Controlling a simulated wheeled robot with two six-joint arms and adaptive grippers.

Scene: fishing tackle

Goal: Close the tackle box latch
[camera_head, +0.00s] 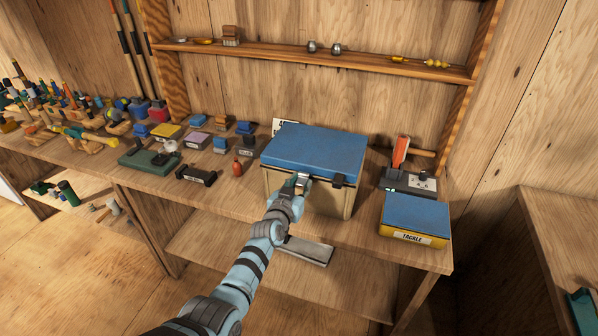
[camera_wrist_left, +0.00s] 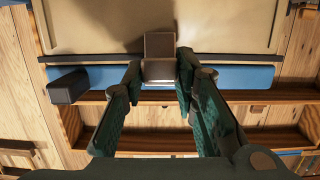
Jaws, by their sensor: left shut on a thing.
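The tackle box (camera_head: 336,204) is beige with a blue lid (camera_head: 318,147) and stands on the bench. The lid lies down flat over the box. A grey metal latch (camera_wrist_left: 159,70) hangs at the lid's front edge, between my left fingertips. My left gripper (camera_head: 302,181) is at the box's front and is shut on this latch; it also shows in the left wrist view (camera_wrist_left: 158,80). A second, dark latch (camera_head: 339,180) sits to the right on the same edge, and it shows in the left wrist view (camera_wrist_left: 67,86). My right gripper is not in view.
A smaller yellow box with a blue lid (camera_head: 417,211), labelled TACKLE, stands to the right. Behind it is a dark block with an orange part (camera_head: 401,150). A shelf (camera_head: 300,56) runs behind.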

